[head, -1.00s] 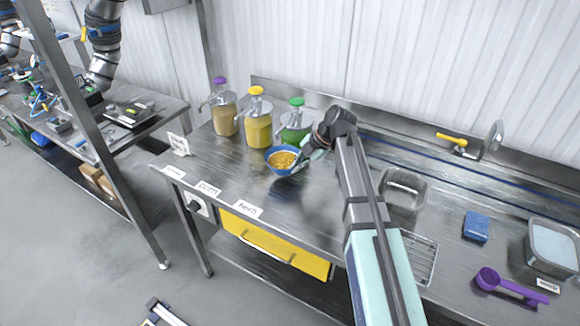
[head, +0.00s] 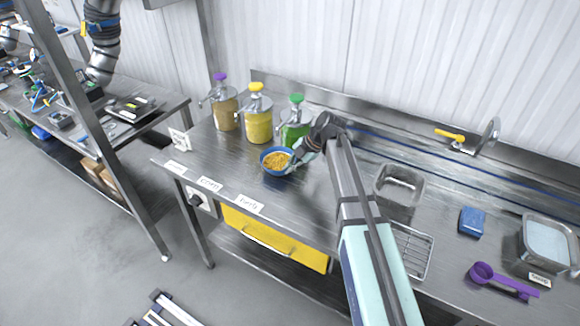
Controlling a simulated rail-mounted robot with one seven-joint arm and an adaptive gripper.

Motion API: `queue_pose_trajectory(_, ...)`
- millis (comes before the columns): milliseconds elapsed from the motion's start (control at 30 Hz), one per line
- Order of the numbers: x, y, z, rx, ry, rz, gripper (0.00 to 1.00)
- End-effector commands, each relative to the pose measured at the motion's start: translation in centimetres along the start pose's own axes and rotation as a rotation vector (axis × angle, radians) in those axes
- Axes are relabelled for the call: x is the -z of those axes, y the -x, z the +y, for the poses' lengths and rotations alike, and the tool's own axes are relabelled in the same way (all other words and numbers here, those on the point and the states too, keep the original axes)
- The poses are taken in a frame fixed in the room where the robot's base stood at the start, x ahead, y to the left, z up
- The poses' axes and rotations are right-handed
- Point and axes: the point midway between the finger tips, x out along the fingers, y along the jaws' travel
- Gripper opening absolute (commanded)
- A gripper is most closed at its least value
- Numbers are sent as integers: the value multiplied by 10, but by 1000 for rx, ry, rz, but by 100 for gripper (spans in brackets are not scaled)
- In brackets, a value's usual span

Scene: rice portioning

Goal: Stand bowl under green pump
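The blue bowl (head: 264,163) holds yellow-orange food and stands on or just above the steel counter, in front of the pumps; I cannot tell whether it touches the counter. The green pump (head: 297,122) is a clear jar of green sauce with a green knob, at the right end of the pump row. The bowl is in front of it and a little to its left. My gripper (head: 293,164) is at the bowl's right side, with its fingers at the rim. The fingertips are small and partly hidden, so its grip is unclear.
A yellow pump (head: 258,118) and a purple-topped pump (head: 222,105) stand left of the green one. Paper labels (head: 250,205) lie along the front edge. A steel container (head: 399,187), blue sponge (head: 472,221) and purple scoop (head: 500,281) are to the right.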

Motion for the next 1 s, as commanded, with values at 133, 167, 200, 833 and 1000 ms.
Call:
queue_pose_trajectory(133,0,0,0,0,0,0,31)
queue_pose_trajectory(167,0,0,0,0,0,0,31)
queue_pose_trajectory(200,0,0,0,0,0,0,31)
queue_pose_trajectory(833,-2,43,0,-2,0,-2,31)
queue_pose_trajectory(1000,-2,76,0,-2,1,-2,31)
